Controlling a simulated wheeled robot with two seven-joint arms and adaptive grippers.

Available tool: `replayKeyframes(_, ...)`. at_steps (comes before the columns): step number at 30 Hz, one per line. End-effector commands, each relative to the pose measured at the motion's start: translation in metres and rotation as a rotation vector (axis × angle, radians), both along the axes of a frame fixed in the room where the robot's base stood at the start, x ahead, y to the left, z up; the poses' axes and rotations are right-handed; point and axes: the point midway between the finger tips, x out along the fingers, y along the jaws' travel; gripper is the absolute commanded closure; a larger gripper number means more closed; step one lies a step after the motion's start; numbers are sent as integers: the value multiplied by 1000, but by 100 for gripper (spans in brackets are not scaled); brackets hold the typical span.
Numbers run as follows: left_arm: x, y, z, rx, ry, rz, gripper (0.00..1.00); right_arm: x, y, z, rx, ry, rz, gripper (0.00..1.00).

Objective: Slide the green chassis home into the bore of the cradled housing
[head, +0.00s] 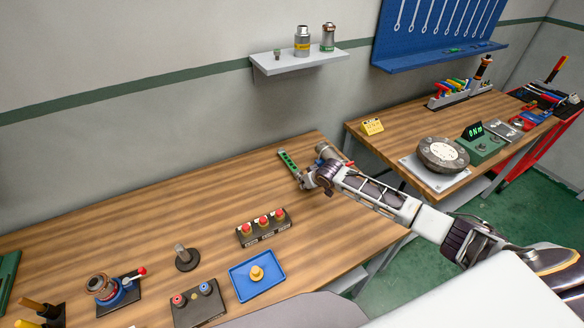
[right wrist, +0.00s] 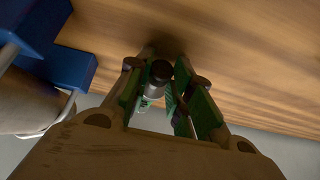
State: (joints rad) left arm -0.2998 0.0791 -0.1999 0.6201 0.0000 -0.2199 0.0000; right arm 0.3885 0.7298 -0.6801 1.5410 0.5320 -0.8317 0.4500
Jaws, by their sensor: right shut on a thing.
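The green chassis (head: 288,161) is a long, narrow green piece near the back edge of the wooden bench in the head view. My right gripper (head: 307,182) is at its near end and is shut on it. In the right wrist view, green parts and a silver cylinder with a dark end (right wrist: 157,85) show between the fingers. The grey housing (head: 324,148) lies just right of the chassis, partly hidden by my right gripper. In the right wrist view, the housing (right wrist: 30,103) lies left of the fingers, beside blue vise blocks (right wrist: 45,40). The chassis is apart from the housing. The bore is hidden.
A button box (head: 263,226), a blue tray (head: 258,275) and a dark post on a round base (head: 186,257) stand nearer on the bench. The bench left of the chassis is clear. A wall shelf (head: 300,62) hangs behind.

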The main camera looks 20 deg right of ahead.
Motion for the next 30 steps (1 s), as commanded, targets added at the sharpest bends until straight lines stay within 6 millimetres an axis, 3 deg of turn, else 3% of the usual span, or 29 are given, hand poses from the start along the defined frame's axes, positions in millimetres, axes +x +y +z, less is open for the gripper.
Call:
replayKeyframes(18, 0, 1, 17, 1, 1, 0, 57, 0, 0, 25, 0, -2, 0, 100)
replayKeyframes(30, 0, 1, 15, 1, 1, -1, 57, 1, 0, 38, 1, -2, 1, 100)
